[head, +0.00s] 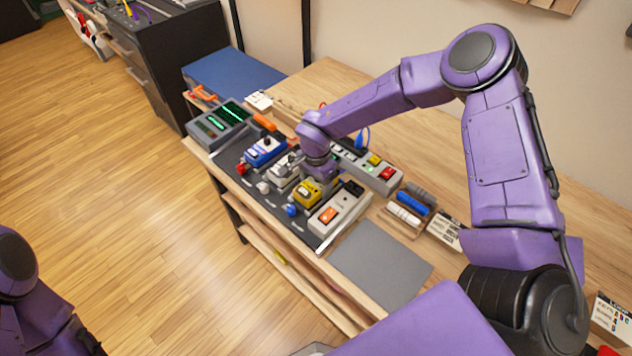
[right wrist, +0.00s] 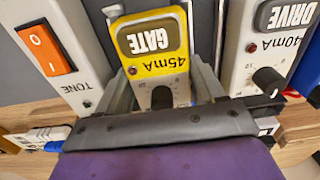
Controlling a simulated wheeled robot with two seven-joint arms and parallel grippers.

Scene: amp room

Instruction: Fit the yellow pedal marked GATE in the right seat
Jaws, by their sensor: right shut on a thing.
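The yellow pedal marked GATE (right wrist: 155,66) is between the fingers of my right gripper (right wrist: 163,92), which is shut on it. In the head view the yellow pedal (head: 307,195) is in the row on the dark pedal board (head: 233,160), with my right gripper (head: 320,178) over its back end. It is between the white TONE pedal (head: 341,211) and the light grey DRIVE pedal (head: 284,172). The seat beneath it is hidden, and I cannot tell whether it lies flat in it. My left gripper is not in view.
A blue pedal (head: 264,151) and a device with a green screen (head: 217,124) are further left. A power strip (head: 373,170) runs behind the row. Blue and grey cylinders (head: 412,203) sit in a holder to the right. A grey mat (head: 380,262) in front is bare.

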